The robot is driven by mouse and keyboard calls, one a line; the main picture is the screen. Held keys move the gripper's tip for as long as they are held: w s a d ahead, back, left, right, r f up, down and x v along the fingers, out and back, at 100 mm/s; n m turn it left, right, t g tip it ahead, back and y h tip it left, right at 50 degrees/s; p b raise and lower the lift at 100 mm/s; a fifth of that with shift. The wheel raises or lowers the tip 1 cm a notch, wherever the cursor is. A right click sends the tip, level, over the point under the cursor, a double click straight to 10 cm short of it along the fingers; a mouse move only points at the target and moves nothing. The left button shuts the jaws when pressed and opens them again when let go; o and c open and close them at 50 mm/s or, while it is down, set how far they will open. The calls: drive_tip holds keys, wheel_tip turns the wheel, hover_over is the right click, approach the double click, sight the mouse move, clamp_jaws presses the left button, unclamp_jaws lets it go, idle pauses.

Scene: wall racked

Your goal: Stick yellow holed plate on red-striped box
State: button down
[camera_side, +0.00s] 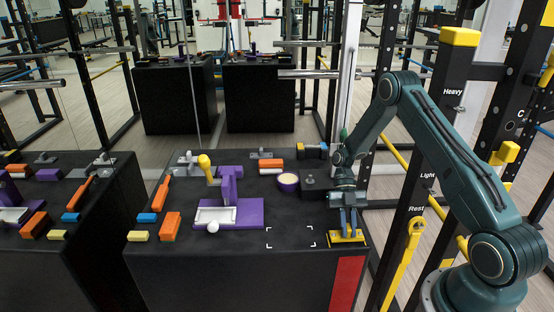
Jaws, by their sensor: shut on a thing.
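The yellow plate (337,239) is at the front right corner of the black box top, flat and close to the surface. I cannot tell whether it touches the top, and its holes are too small to make out. My gripper (347,233) points down and is shut on the plate from above, hiding part of it. The large black box (245,273) has a red stripe (347,285) down the right part of its front face, just below the plate.
White corner marks (290,237) frame a clear patch left of the plate. Rack posts (405,180) stand close on the right.

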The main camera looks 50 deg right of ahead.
drive_tip(key=shift+f, duration=0.35)
idle(1.0)
drive_tip(key=c, duration=1.3)
unclamp_jaws()
drive_tip(key=shift+w+d+r, duration=0.1)
